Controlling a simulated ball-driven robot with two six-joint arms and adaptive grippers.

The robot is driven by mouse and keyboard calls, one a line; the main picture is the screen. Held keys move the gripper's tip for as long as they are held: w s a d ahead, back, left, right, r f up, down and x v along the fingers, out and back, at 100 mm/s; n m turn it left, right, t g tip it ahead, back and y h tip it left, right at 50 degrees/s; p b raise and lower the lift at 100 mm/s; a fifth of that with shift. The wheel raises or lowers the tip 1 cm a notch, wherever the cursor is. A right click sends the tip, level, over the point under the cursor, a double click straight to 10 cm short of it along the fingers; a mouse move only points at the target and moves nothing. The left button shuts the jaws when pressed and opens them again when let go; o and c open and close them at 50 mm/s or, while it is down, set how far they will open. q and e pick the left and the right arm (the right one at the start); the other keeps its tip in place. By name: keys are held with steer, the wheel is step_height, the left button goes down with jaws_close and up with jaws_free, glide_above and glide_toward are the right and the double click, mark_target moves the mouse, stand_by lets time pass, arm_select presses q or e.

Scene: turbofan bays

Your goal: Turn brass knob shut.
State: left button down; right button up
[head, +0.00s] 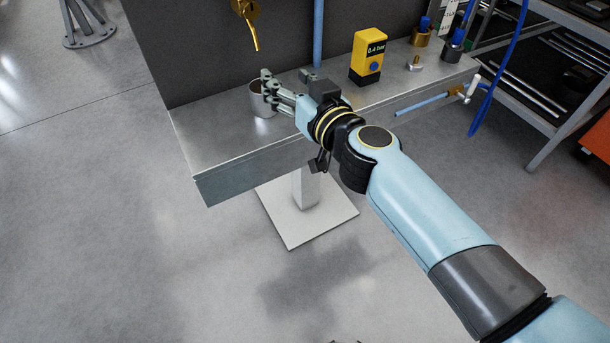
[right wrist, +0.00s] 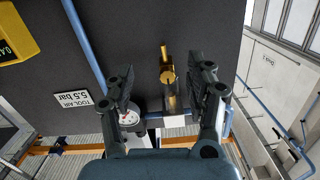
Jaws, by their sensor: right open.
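The brass tap (head: 246,10) hangs on the dark panel at the top of the head view, its spout pointing down; the frame cuts off its top. In the right wrist view the brass knob and fitting (right wrist: 167,74) show between the fingers, beyond the fingertips. My right gripper (head: 268,92) is open and empty, below and a little right of the spout in the head view. It also shows in the right wrist view (right wrist: 168,84), one finger on each side of the brass. I see no contact with the knob. My left gripper is not in view.
A grey cup (head: 258,104) stands on the metal shelf (head: 215,145), partly behind my right fingers. A yellow 0.4 bar meter (head: 367,55) stands to the right. A blue pipe (head: 318,35) runs up the panel. A round gauge (right wrist: 129,117) shows near the left finger in the wrist view.

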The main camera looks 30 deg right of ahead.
steer(key=s+f+n+g+b, duration=0.1)
steer(key=s+f, duration=0.2)
steer(key=f, duration=0.5)
steer(key=s+f+n+g+b, duration=0.1)
steer(key=s+f+g+b, duration=0.1)
steer(key=f, duration=0.7)
steer(key=shift+s+f+y, duration=0.2)
steer(key=shift+s+y, duration=0.1)
steer(key=shift+s, duration=0.25)
steer(key=s+d+f+n+g+b, duration=0.1)
steer(key=s+d+f+g+b, duration=0.2)
steer(key=s+f, duration=0.9)
steer(key=s+d+f+n+g+b, duration=0.1)
steer(key=s+f+n+g+b, duration=0.2)
steer(key=s+f, duration=0.85)
steer(key=s+d+f+m+g+h, duration=0.1)
steer(key=s+d+f+m+g, duration=0.1)
steer(key=s+f, duration=0.4)
steer(key=s+d+f+m+g+h+b, duration=0.1)
steer(key=s+d+f+g, duration=0.3)
steer(key=s, duration=0.9)
step_height(320, 180, down, 3)
steer(key=shift+s+f+m+g, duration=0.1)
steer(key=shift+s+m+g, duration=0.2)
steer(key=shift+m+g, duration=0.45)
